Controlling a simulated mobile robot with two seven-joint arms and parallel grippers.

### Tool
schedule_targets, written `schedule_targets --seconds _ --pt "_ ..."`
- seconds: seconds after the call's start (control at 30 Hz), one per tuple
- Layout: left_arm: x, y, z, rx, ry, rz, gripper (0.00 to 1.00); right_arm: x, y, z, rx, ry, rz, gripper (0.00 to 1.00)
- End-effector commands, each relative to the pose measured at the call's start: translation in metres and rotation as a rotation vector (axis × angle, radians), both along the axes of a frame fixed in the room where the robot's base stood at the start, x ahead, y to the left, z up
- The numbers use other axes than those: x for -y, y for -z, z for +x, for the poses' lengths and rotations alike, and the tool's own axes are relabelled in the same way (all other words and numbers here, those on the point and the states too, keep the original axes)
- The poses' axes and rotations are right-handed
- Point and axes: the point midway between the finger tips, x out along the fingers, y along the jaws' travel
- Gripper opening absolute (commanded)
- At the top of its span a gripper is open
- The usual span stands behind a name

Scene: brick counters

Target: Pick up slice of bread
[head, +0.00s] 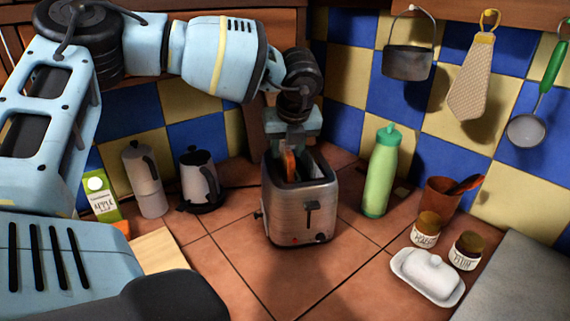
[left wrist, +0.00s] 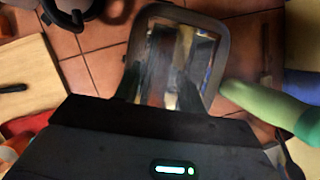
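A metal toaster (head: 300,220) stands on the tiled counter in the middle of the head view. An orange-brown slice of bread (head: 290,164) sticks up from its top opening, partly hidden by my gripper. My left gripper (head: 293,150) points down right over the toaster, its fingers at the opening. In the left wrist view the toaster rim (left wrist: 221,45) lies below my left gripper (left wrist: 160,90), whose dark fingers look spread apart. The slots are blurred there, and contact with the bread cannot be made out. My right gripper is not in view.
A green bottle (head: 381,175) stands close right of the toaster. A kettle (head: 199,180), moka pot (head: 145,180) and juice carton (head: 101,196) stand left. Jars (head: 426,230), a butter dish (head: 428,273) and a brown pot (head: 440,197) stand right. Bare tiles lie in front.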

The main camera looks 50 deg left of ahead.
Motion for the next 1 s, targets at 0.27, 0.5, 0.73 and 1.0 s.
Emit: schedule_targets --seconds 0.27,0.5,0.73,1.0 --pt "-0.0047 0.014 0.0031 0.001 0.001 0.001 0.4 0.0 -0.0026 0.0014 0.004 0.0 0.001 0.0" --pt "-0.0047 0.014 0.003 0.001 0.001 0.001 0.27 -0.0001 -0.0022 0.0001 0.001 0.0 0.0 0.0" --pt "-0.0047 0.0139 0.003 0.0 0.001 0.001 0.0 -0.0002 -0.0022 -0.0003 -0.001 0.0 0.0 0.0" --pt "-0.0047 0.0127 0.0032 0.001 0.001 0.001 0.0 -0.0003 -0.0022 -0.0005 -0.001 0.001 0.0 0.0"
